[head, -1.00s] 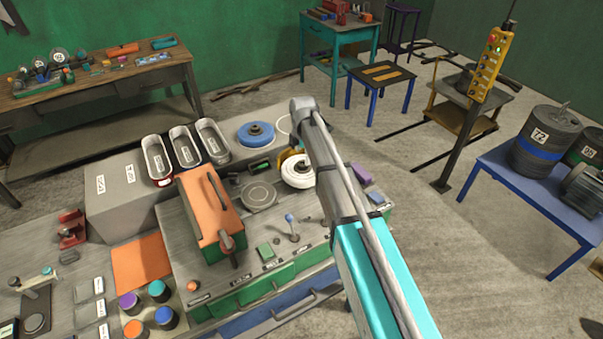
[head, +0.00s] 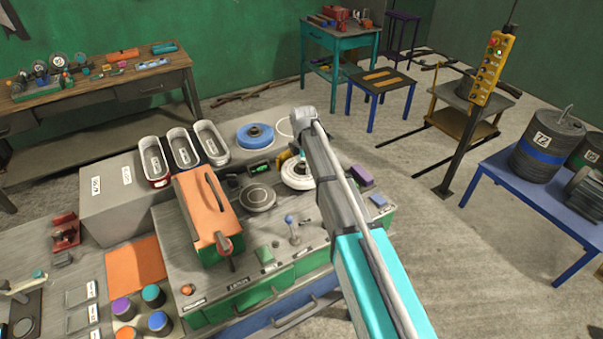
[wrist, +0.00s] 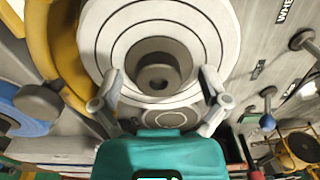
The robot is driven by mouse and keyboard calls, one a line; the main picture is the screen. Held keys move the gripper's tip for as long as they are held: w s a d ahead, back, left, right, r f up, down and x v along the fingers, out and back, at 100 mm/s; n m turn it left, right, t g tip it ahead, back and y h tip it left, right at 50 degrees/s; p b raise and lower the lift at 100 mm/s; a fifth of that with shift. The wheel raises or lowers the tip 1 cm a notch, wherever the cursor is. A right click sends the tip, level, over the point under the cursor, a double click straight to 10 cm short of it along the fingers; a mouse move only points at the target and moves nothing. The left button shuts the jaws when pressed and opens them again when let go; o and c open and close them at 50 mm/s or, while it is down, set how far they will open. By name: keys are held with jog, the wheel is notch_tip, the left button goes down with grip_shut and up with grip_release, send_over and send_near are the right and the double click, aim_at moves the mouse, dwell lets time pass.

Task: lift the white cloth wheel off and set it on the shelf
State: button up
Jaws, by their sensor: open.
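The white cloth wheel (head: 297,174) stands on the bench machine, partly hidden behind my arm in the head view. In the wrist view the white wheel (wrist: 205,30) fills the upper middle, with rings and a dark round hub (wrist: 158,70) at its centre. My gripper (wrist: 158,88) is open, its two fingers apart on either side of the hub, in front of the wheel's face. I cannot tell whether they touch it. A grey ledge (head: 233,154) behind the machine holds a blue wheel (head: 255,136) beside an empty white ring mark (head: 284,128); it may be the shelf.
A yellow guard (wrist: 62,50) curves close beside the wheel in the wrist view. An orange-topped box (head: 205,205) and a dark round disc (head: 258,197) lie left of the wheel. Three grey bins (head: 183,147) stand further back.

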aim_at(304, 164)
grip_shut()
dwell(0.5)
jog(key=shift+r, duration=0.15)
notch_tip(304, 164, up, 3)
jog(key=p, duration=0.3)
jog(key=s+d+r+p, duration=0.3)
jog(key=s+r+p, duration=0.6)
jog(key=s, duration=0.4)
jog(key=shift+s+r+p, duration=0.3)
jog(key=shift+r+p, duration=0.05)
jog(key=shift+p, duration=0.15)
jog(key=shift+d, duration=0.1)
